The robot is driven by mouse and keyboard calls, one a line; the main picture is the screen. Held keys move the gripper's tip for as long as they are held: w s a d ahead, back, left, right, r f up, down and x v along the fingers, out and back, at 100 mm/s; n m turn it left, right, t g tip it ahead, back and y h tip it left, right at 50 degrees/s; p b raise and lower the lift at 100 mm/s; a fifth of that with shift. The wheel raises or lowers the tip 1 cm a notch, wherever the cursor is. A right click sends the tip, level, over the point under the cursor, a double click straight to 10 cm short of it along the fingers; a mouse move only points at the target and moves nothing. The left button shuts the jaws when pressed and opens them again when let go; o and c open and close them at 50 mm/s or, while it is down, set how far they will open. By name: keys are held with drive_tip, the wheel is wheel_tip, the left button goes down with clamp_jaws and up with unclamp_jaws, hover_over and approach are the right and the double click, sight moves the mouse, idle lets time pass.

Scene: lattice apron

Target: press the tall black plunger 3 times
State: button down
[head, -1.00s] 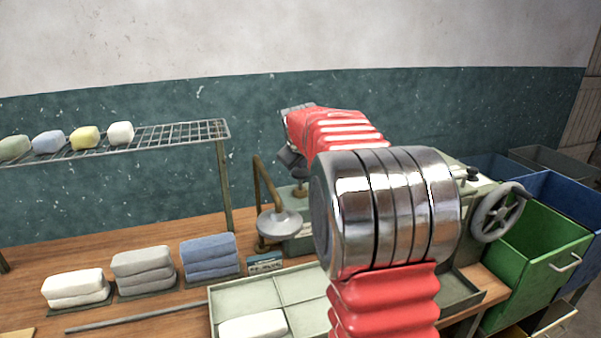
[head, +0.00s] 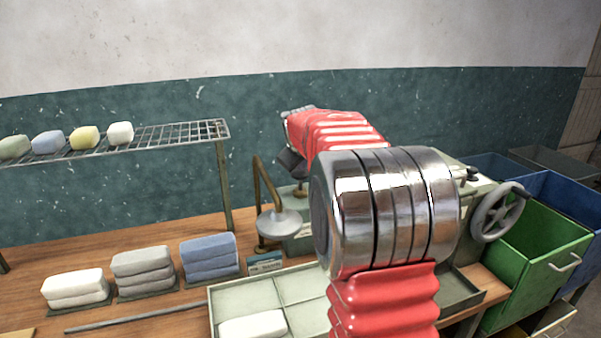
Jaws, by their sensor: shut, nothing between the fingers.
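My gripper (head: 293,165) shows as a small dark shape below the far end of my red arm, pointing down. Its fingers are shut with nothing between them. A short brass-coloured piece (head: 300,191) stands on the pale green machine (head: 304,212) just below the gripper; I cannot tell whether they touch. No tall black plunger can be made out clearly. My arm hides much of the machine. A small black knob (head: 471,174) shows at the machine's right, away from the gripper.
A handwheel (head: 497,212) is on the machine's right side. A wire shelf (head: 180,133) holds soap-like blocks. Folded cloth stacks (head: 210,257) and a divided tray (head: 255,291) are on the bench. Green (head: 540,245) and blue bins stand right.

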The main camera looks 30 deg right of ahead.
sight(301, 173)
drive_tip(key=shift+f, duration=1.5)
idle(1.8)
drive_tip(key=shift+r, duration=2.15)
drive_tip(key=shift+r, duration=0.1)
drive_tip(key=shift+r, duration=2.45)
